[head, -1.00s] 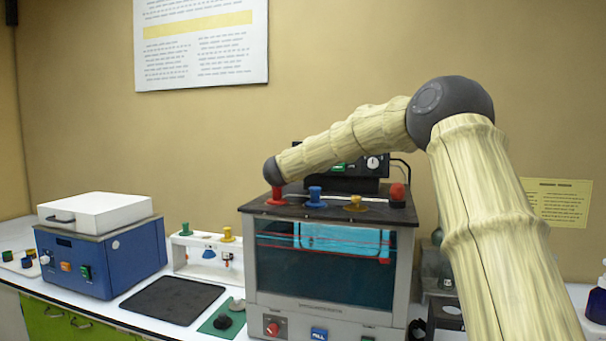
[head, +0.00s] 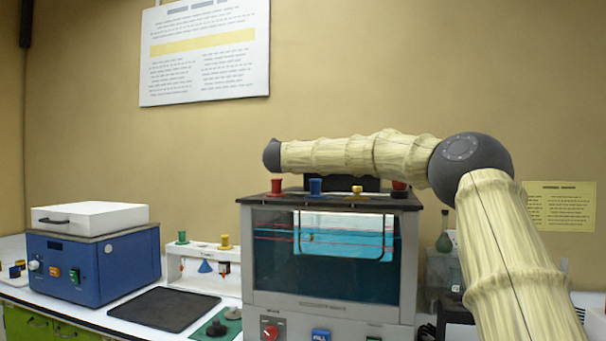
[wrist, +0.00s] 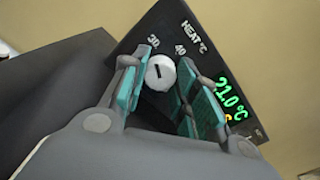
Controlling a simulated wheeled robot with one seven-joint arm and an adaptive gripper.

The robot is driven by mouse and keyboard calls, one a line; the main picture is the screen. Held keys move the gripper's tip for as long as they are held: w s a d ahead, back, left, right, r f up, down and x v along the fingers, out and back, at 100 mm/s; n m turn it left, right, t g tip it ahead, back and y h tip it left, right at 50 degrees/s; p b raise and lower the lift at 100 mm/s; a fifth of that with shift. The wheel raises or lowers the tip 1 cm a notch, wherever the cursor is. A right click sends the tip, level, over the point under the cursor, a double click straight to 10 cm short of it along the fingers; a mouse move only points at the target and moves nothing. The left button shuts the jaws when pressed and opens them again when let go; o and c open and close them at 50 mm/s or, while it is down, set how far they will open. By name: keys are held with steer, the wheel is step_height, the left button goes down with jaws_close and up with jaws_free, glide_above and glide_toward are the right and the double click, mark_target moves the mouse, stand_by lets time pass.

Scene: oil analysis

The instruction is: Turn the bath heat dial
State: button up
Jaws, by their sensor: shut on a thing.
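The bath heat dial (wrist: 160,80) is a white round knob with a short dark mark, on a black panel (wrist: 205,42) in the wrist view. The panel reads "HEAT °C", with 30 and 40 by the dial and a green 21.0 °C readout. My gripper (wrist: 157,67) is shut on the dial, one teal-padded finger on each side. In the head view the dial and gripper are hidden behind my arm; part of the black heater unit (head: 345,184) shows above the bath (head: 325,255).
Red, blue and yellow pieces (head: 315,186) stand on the bath's top below my forearm. A blue machine with a white lid (head: 90,270), a dark mat (head: 165,310) and a white rack (head: 185,270) stand left. A flask (head: 444,238) stands right.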

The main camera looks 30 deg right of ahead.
steer(key=m+b, duration=1.1)
steer(key=m, duration=0.1)
steer(key=m+b, duration=1)
steer(key=m, duration=0.1)
steer(key=shift+f+m+b, duration=0.2)
steer(key=shift+m+b, duration=0.15)
steer(key=shift+m, duration=0.05)
steer(key=shift+w+m, duration=0.1)
steer(key=shift+m, duration=0.2)
steer(key=o, duration=1)
steer(key=shift+o, duration=0.2)
steer(key=shift+r, duration=0.1)
steer(key=shift+a+r, duration=0.1)
